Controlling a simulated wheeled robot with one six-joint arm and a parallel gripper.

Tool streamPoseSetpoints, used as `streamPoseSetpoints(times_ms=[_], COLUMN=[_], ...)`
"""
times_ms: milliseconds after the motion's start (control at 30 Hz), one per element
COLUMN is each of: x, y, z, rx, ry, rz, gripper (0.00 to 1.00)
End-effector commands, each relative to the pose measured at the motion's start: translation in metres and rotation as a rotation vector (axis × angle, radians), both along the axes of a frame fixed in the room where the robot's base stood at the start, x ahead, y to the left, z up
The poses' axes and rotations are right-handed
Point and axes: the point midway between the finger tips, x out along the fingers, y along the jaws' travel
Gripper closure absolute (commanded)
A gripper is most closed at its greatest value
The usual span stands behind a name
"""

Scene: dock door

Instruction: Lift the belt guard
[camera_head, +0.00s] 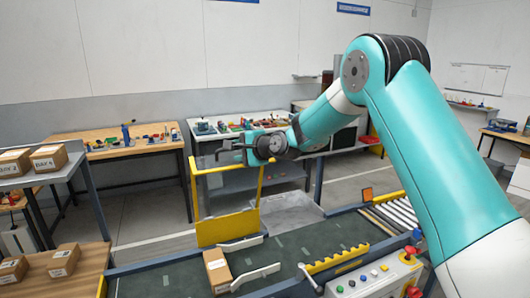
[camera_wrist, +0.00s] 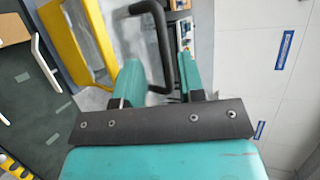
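The belt guard (camera_head: 228,228) is a yellow frame with a see-through pane. In the head view it stands up steeply at the far edge of the green conveyor belt (camera_head: 165,279). Its yellow frame also shows at the upper left of the wrist view (camera_wrist: 58,42). A black bar handle (camera_wrist: 162,45) shows in the wrist view. My gripper (camera_wrist: 158,62) has its two teal fingers apart, one on each side of the handle's lower part; I see no finger closed on it. In the head view my gripper (camera_head: 235,152) is by the guard's top edge.
A cardboard box (camera_head: 217,270) lies on the belt between white guide bars. A control panel (camera_head: 375,279) with buttons is at the front right. A grey bin (camera_head: 291,212) sits behind the belt. Workbenches line the back wall, and boxes on shelves stand at left.

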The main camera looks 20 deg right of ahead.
Motion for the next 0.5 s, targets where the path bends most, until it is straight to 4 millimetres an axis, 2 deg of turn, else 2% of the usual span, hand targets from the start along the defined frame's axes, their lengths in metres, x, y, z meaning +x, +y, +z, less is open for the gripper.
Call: streamPoseSetpoints(times_ms=[300,500], x=[-0.072,-0.104], y=[-0.033,-0.047], z=[0.022,0.036], rx=[-0.002,-0.002], ry=[-0.008,-0.009], rz=[-0.006,-0.006], gripper=[0.64,0.64])
